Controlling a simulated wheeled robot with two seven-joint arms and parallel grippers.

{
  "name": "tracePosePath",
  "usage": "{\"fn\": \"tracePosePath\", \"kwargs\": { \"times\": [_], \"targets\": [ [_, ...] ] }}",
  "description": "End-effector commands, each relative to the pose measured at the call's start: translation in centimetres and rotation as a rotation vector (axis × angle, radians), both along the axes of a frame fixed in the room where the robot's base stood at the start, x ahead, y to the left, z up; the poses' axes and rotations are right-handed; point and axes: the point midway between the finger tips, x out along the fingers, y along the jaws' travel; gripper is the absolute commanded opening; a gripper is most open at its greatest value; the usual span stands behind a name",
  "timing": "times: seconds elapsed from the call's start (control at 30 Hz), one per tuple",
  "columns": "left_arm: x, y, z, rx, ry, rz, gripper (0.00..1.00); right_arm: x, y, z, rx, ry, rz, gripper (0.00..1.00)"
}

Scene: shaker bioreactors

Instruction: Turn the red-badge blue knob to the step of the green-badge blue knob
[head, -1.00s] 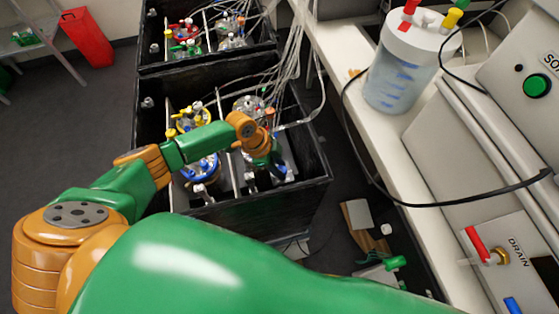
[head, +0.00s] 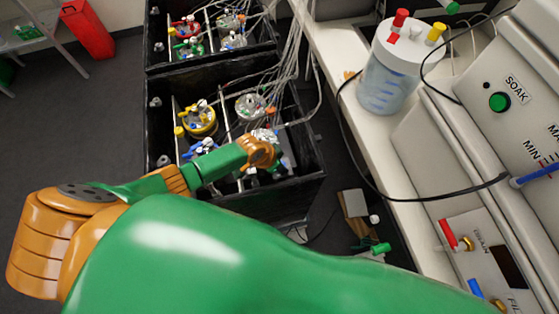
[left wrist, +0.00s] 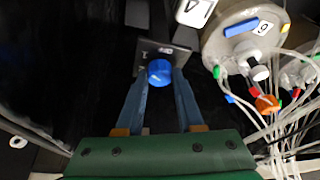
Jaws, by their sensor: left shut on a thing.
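My left gripper (left wrist: 160,85) is shut on a blue knob (left wrist: 159,72) in the left wrist view, with one finger on each side of it. The knob stands on a small dark metal plate (left wrist: 180,56) with a small light mark; no red or green badge can be made out. In the head view my left gripper (head: 276,164) reaches down into the near black shaker box (head: 235,204), and the knob is hidden there. I cannot tell the knob's step. No second matching knob can be picked out. My right gripper is in neither view.
A vessel lid marked 9 (left wrist: 245,38) with tubes stands right of the gripper. In the head view, a yellow-ringed vessel (head: 201,119) and others stand in the box. A clear jar (head: 388,76) stands on the white bench (head: 345,62). A panel carries a green SOAK button (head: 499,102).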

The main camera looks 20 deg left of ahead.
Motion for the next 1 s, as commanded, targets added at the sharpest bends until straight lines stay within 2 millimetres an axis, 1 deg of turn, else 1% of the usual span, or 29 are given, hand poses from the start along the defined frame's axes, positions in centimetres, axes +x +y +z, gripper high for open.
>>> {"fn": "tracePosePath", "kwargs": {
  "times": [0.5, 0.53, 0.63, 0.9, 1.0],
  "targets": [
    [0.10, -0.03, 0.07, -0.001, -0.003, 0.018, 0.00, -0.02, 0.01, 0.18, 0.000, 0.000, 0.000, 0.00],
    [0.10, -0.03, 0.07, -0.001, -0.003, 0.018, 0.39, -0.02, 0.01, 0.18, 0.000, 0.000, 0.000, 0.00],
    [0.09, -0.02, 0.06, -0.001, -0.003, 0.018, 0.66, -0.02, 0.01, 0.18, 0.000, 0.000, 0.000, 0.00],
    [0.03, 0.00, 0.05, 0.000, -0.001, 0.017, 0.67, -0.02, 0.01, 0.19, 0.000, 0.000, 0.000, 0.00],
    [-0.19, 0.11, 0.79, -0.001, -0.001, 0.016, 0.67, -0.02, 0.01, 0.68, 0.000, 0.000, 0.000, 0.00]
  ]
}}
